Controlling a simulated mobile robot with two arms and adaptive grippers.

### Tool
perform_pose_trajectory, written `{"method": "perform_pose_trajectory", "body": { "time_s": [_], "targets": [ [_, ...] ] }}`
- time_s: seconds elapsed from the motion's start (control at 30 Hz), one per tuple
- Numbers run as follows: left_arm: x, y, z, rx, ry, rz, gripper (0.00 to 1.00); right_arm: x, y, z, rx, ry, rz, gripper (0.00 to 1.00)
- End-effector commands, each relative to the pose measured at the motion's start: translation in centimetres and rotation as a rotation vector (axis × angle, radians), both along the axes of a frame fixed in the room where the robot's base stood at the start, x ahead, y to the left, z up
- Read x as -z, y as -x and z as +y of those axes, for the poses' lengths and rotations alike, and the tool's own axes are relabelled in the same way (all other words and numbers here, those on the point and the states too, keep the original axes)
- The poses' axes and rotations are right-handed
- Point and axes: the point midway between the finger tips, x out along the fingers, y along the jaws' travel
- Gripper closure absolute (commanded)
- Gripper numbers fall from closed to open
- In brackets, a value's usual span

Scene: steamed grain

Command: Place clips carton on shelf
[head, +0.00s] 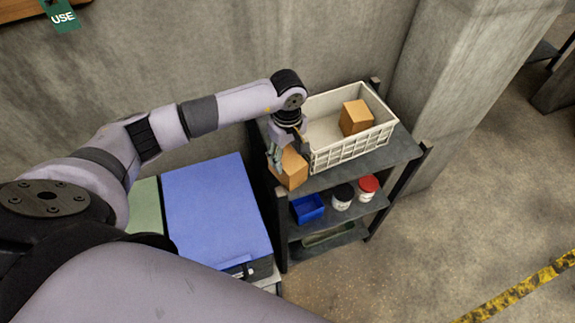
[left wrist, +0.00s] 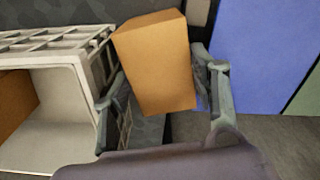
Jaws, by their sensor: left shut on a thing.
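A brown carton (head: 291,170) is held in my left gripper (head: 275,153) at the left front corner of the dark shelf unit (head: 385,157). In the left wrist view the carton (left wrist: 158,62) sits between the two fingers of the gripper (left wrist: 163,92), tilted a little. I cannot tell whether its underside touches the top shelf. A second brown carton (head: 356,117) stands inside the white crate on the top shelf. No label shows on either carton, so I cannot tell which is the clips carton. My right gripper is not in view.
The white crate (head: 348,156) takes up much of the top shelf, right beside the held carton. Lower down are a blue bin (head: 307,208), a black-lidded jar (head: 342,197) and a red-lidded jar (head: 368,188). A blue surface (head: 215,205) lies left of the shelf.

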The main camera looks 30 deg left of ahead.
Motion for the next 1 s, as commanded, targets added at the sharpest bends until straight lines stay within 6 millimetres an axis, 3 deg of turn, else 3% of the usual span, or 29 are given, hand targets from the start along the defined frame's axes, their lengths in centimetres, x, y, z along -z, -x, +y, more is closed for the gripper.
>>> {"method": "perform_pose_trajectory", "body": {
  "time_s": [0.57,1.0],
  "targets": [
    [-0.10,-0.06,0.03,-0.001,-0.001,-0.001,0.99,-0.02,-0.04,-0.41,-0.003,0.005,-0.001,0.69],
    [-0.58,-0.14,0.02,-0.001,0.001,-0.004,1.00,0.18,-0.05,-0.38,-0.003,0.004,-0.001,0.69]
  ]
}}
